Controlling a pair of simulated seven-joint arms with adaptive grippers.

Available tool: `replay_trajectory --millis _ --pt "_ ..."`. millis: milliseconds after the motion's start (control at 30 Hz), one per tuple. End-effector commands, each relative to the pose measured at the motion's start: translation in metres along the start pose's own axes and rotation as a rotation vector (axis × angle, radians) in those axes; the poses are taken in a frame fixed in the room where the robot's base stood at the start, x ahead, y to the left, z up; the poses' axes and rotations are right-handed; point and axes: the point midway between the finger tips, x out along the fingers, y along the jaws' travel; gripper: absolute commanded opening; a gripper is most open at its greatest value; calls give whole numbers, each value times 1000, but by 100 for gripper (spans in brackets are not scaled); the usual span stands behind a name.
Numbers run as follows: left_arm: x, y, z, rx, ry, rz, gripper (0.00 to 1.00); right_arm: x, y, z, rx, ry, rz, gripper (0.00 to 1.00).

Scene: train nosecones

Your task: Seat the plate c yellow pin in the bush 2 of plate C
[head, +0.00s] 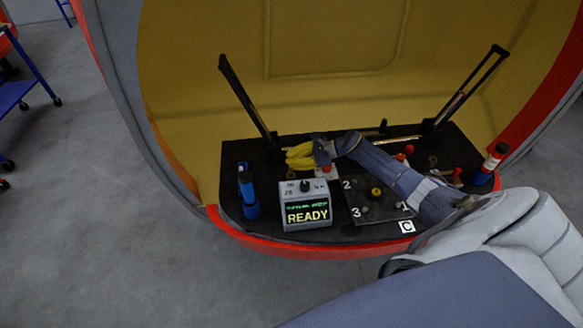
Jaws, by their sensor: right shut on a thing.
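Plate C (361,233) is a dark square plate with white marks 1, 2 and 3 and a white C label at its front right corner. A round yellow piece with a dark centre (376,191) stands near its middle; I cannot tell whether it is the yellow pin. Bush 2 is near the mark 2 and too small to make out. My left gripper is not in view.
A box reading READY (305,208) stands left of the plate. Two black upright struts flank the dark shelf. My right arm covers its right part.

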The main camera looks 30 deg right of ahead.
Motion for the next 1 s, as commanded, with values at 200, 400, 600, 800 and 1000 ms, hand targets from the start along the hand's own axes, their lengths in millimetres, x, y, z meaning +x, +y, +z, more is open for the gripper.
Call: replay_trajectory --millis 200,400,600,800,1000 --pt "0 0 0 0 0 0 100 8 0 -19 3 -1 -1 0" --pt "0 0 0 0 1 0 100 14 0 -33 1 -1 -1 0" --pt "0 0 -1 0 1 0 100 15 1 -35 0 -1 -1 0" --pt "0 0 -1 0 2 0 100 15 1 -36 1 0 0 0" --pt "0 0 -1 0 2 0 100 16 1 -38 0 0 0 26"
